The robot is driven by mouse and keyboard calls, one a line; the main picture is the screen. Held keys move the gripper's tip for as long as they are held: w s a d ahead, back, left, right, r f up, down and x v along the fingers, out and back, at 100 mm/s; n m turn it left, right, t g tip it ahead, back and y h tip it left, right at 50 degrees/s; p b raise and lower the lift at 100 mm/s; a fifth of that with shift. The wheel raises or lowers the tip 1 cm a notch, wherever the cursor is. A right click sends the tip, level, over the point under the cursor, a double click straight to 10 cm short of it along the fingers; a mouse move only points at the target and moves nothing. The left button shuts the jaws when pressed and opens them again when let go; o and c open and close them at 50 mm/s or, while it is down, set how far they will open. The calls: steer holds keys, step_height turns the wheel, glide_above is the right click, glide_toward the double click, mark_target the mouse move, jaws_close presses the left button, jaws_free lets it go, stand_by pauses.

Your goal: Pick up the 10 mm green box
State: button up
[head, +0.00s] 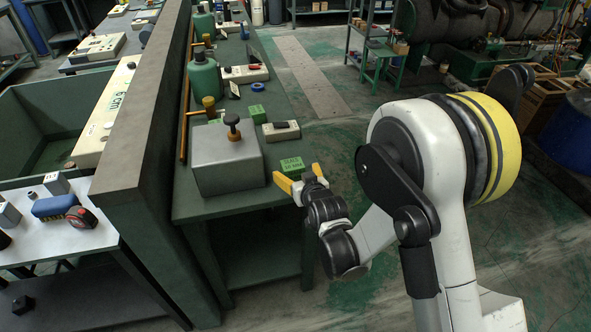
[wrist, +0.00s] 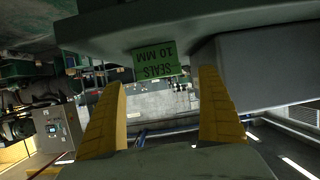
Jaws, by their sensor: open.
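The 10 mm green box (head: 292,166) sits on the green workbench (head: 235,205) near its right front corner, beside the grey metal block. In the wrist view the green box (wrist: 155,60) appears upside down, with its "SEALS 10 MM" label facing the camera. My gripper (head: 298,177) is at the bench's right edge, close to the box, with its yellow fingers spread. In the wrist view my gripper (wrist: 162,82) is open and empty, and the box shows between and just beyond the fingertips. I cannot tell whether a finger touches it.
The grey metal block (head: 225,165) with a dark knob stands left of the box. Behind are another green box (head: 257,113), a beige device (head: 281,131) and green bottles (head: 203,78). A tall partition (head: 140,130) borders the bench's left side.

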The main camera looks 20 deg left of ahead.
mark_target(295, 171)
steer(key=b+x, duration=0.2)
steer(key=x, duration=0.3)
steer(key=shift+w+a+f+b, duration=0.1)
steer(key=shift+w+f+b, duration=0.2)
steer(key=shift+b, duration=0.05)
steer(key=shift+r, duration=0.1)
steer(key=c, duration=1.3)
